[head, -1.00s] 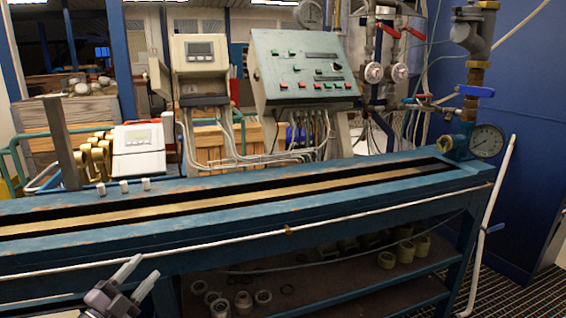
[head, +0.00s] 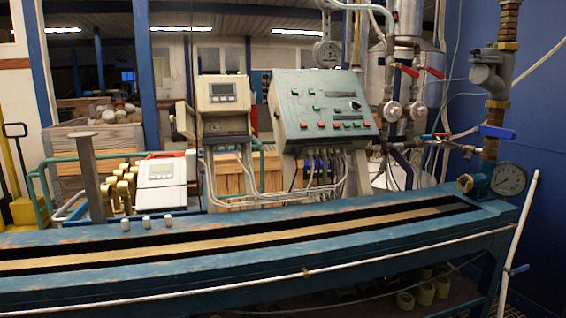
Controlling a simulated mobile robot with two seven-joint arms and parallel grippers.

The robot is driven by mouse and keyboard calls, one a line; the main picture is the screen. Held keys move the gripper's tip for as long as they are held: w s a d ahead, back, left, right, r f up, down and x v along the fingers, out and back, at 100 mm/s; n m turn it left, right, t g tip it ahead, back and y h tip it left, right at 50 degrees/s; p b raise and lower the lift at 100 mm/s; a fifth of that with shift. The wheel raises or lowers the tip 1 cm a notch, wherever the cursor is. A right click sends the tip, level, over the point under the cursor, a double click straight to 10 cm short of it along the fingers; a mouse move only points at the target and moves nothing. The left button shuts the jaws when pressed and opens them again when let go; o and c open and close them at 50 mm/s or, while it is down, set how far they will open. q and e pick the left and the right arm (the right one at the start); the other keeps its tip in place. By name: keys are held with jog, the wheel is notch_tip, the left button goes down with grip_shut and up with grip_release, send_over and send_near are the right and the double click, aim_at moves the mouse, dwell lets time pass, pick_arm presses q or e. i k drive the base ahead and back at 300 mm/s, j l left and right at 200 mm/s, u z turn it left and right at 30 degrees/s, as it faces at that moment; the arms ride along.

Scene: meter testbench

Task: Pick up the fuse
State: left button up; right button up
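Three small white-grey cylinders stand in a row on the back left edge of the blue bench (head: 250,284): a left one (head: 126,225), a middle one (head: 146,222) and a right one (head: 167,219). They are too small to tell whether one of them is the fuse. Nothing else in view is clearly a fuse. Neither of my grippers is in view.
A grey control panel (head: 325,105) and a display box (head: 223,95) stand behind the bench. A white meter box (head: 161,185) and brass fittings (head: 122,190) sit behind the cylinders. A pressure gauge (head: 508,179) and pipes rise at the right end. The bench top's long slot is clear.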

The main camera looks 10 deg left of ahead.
aim_at(125, 223)
jog(key=j+z, duration=0.1)
jog(key=j, duration=2.9)
jog(key=i+l+u, duration=0.15)
jog(key=l, duration=0.2)
jog(key=i+l+u, duration=0.1)
jog(key=l, duration=0.3)
jog(key=i+l+u, duration=0.15)
jog(key=l, duration=0.2)
jog(key=l+u, duration=0.1)
jog(key=l, duration=0.3)
